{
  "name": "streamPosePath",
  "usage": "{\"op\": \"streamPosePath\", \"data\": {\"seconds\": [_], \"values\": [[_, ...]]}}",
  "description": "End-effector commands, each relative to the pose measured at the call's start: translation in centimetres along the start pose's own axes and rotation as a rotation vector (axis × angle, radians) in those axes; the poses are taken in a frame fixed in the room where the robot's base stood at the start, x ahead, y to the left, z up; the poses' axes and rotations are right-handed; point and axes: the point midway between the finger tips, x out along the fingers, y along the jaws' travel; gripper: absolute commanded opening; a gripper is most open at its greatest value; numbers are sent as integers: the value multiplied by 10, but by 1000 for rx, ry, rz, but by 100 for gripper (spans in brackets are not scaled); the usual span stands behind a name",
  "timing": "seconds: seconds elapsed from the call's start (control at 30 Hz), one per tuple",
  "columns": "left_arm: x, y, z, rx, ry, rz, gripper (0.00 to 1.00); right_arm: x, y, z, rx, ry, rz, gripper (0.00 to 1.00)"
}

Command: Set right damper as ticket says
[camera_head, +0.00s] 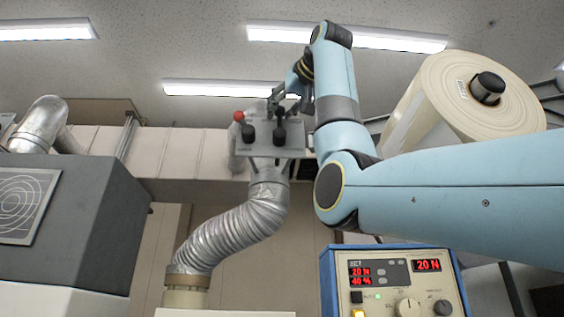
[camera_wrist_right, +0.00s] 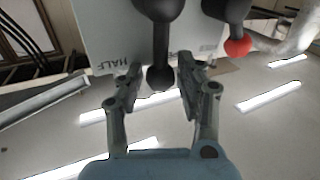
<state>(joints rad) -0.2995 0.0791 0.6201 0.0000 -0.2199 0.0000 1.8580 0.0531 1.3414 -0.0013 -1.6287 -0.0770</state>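The damper box (camera_head: 268,150) is a grey plate above a silver flexible duct, with levers on its front. One lever has a red ball (camera_head: 239,116); another has a black ball (camera_head: 280,140). My right gripper (camera_head: 291,104) is up at the box. In the right wrist view my right gripper (camera_wrist_right: 158,88) is open, its fingers on either side of a black ball knob (camera_wrist_right: 160,78) with visible gaps. The red ball (camera_wrist_right: 238,46) is to the right of it. A label reading HALF (camera_wrist_right: 113,63) shows on the plate. No ticket is readable. My left gripper is not in view.
A control unit (camera_head: 395,285) with red displays reading 20 N and 40 % stands at the bottom. A large cream roll (camera_head: 450,100) is at the right. A dark grey cabinet (camera_head: 90,220) stands at the left. The silver duct (camera_head: 235,235) hangs below the box.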

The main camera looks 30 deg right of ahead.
Motion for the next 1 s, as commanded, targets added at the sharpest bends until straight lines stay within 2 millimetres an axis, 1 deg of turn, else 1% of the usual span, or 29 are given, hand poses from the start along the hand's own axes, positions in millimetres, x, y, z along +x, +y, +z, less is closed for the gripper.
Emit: {"op": "streamPosePath", "data": {"seconds": [0.03,0.2,0.23,0.27,0.67,0.87,1.0], "values": [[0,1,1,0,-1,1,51,0,0,0,0,0,0,28],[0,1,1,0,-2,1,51,0,0,0,0,0,0,6],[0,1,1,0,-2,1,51,0,0,0,0,0,0,2],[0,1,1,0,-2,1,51,0,0,0,0,0,0,0],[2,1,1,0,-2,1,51,-1,0,0,8,4,0,0],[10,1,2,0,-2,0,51,-2,5,3,67,29,2,0],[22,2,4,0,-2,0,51,-5,10,6,148,63,3,0]]}}
